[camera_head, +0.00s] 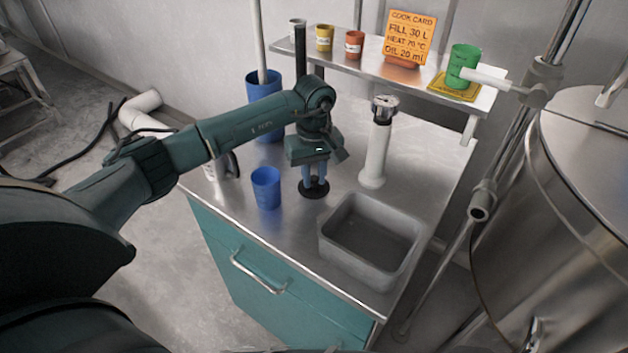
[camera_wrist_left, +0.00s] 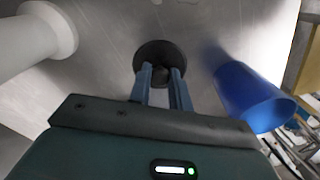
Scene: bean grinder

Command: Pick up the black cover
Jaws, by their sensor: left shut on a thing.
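The black cover (camera_head: 313,191) is a round dark disc with a small knob on top. It is at the steel counter top (camera_head: 345,190), between a blue cup and a white column. I cannot tell whether it touches the counter or is just above it. My left gripper (camera_head: 314,180) points down over it, its blue fingers shut on the knob. In the left wrist view the disc (camera_wrist_left: 160,52) shows beyond the fingertips (camera_wrist_left: 161,75), which partly hide the knob. My right gripper is not in view.
A blue cup (camera_head: 266,190) stands close left of the cover. A white column (camera_head: 376,150) with a gauge-like top stands to the right. A grey basin (camera_head: 330,247) is in front. Behind are a tall blue bin (camera_head: 262,92) and a shelf (camera_head: 340,62) with cups. A steel tank (camera_head: 560,200) is far right.

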